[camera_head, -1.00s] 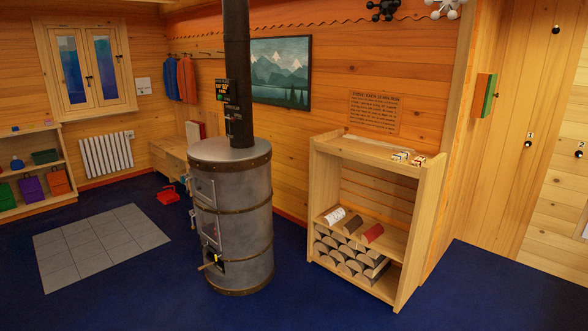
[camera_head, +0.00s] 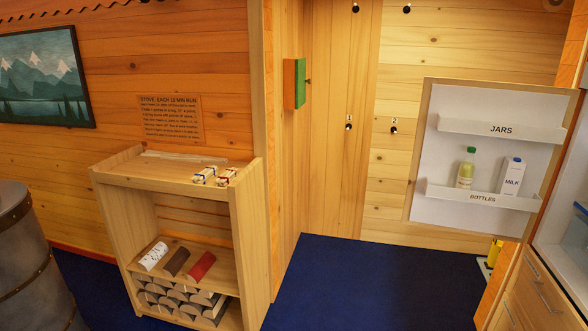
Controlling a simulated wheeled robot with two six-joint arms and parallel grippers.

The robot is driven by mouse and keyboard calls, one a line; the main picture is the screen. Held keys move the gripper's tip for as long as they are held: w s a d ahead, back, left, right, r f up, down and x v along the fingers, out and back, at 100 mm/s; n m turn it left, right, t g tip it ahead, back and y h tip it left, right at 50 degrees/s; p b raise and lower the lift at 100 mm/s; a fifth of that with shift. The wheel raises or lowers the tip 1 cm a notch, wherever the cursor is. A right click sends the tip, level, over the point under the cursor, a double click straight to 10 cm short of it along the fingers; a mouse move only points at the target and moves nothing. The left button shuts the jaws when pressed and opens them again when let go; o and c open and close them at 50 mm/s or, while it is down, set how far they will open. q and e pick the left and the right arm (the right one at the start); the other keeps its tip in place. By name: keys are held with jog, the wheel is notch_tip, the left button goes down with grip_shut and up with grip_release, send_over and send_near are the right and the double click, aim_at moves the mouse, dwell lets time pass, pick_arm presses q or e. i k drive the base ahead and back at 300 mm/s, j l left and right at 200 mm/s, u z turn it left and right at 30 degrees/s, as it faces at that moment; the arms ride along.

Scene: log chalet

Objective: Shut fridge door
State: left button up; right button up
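The fridge door (camera_head: 430,158) stands wide open at the right of the head view, with its inner side facing me. Its upper shelf (camera_head: 500,129) is labelled JARS and looks empty. Its lower shelf (camera_head: 480,197) is labelled BOTTLES and holds a bottle with a green cap (camera_head: 466,170) and a MILK carton (camera_head: 511,176). Part of what looks like the fridge's interior (camera_head: 572,235) shows at the right edge; the rest is out of frame. Neither of my grippers is in view.
A wooden shelf unit (camera_head: 248,245) with logs stands at the left centre. A metal stove (camera_head: 35,265) is at the left edge. Wooden drawers (camera_head: 535,295) are at the lower right. Blue floor (camera_head: 345,275) is clear between the shelf unit and the drawers.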

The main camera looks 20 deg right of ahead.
aim_at(530, 123)
jog(key=i+l+z, duration=0.35)
jog(key=i, duration=0.25)
jog(key=i+l+z, duration=0.35)
jog(key=i, duration=0.25)
jog(key=i+z, duration=0.35)
jog(key=i, duration=0.25)
jog(key=i+j+z, duration=0.1)
jog(key=i+z, duration=0.3)
jog(key=i+j+z, duration=0.25)
jog(key=i+z, duration=0.15)
jog(key=i+j+z, duration=0.8)
jog(key=i+j, duration=0.05)
jog(key=j, duration=0.1)
